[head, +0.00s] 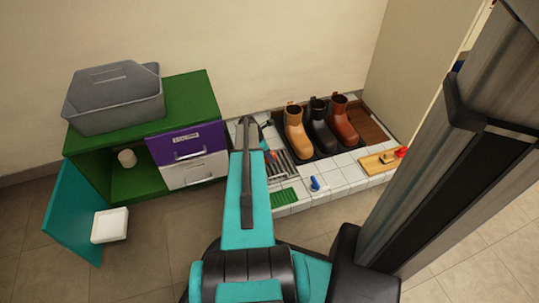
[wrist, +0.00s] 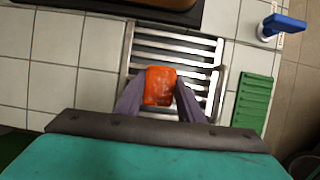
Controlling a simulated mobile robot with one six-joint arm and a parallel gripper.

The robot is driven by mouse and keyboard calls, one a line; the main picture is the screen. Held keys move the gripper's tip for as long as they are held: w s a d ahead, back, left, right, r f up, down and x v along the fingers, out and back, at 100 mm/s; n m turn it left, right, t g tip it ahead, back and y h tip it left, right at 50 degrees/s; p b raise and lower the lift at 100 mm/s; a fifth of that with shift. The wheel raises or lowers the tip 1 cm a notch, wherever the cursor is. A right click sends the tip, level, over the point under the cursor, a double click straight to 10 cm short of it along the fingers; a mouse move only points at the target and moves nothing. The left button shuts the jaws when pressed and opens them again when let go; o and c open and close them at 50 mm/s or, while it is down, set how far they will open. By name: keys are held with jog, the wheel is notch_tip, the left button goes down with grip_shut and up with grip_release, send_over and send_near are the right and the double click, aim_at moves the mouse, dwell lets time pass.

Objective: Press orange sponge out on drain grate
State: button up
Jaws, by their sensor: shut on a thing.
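The orange sponge (wrist: 160,86) is between the two fingers of my gripper (wrist: 159,90) in the wrist view. My gripper is shut on it from both sides. The metal drain grate (wrist: 172,42), with its parallel bars, lies directly beneath the sponge in that view. I cannot tell whether the sponge touches the bars or is just above them. In the head view the grate (head: 284,168) shows on the white tiled ledge, partly hidden by my arm. Only a small orange patch of the sponge shows there beside my arm.
A wooden board with a red knob (head: 401,152) is at right. A green cabinet (head: 190,95) stands left.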

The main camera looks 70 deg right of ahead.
aim_at(273, 153)
jog(key=shift+f+b, duration=0.4)
jog(key=shift+f, duration=0.3)
jog(key=shift+f, duration=0.65)
dwell(1.7)
jog(key=shift+r, duration=0.15)
jog(key=shift+r+p, duration=3.15)
jog(key=shift+r, duration=0.25)
jog(key=shift+s, duration=0.15)
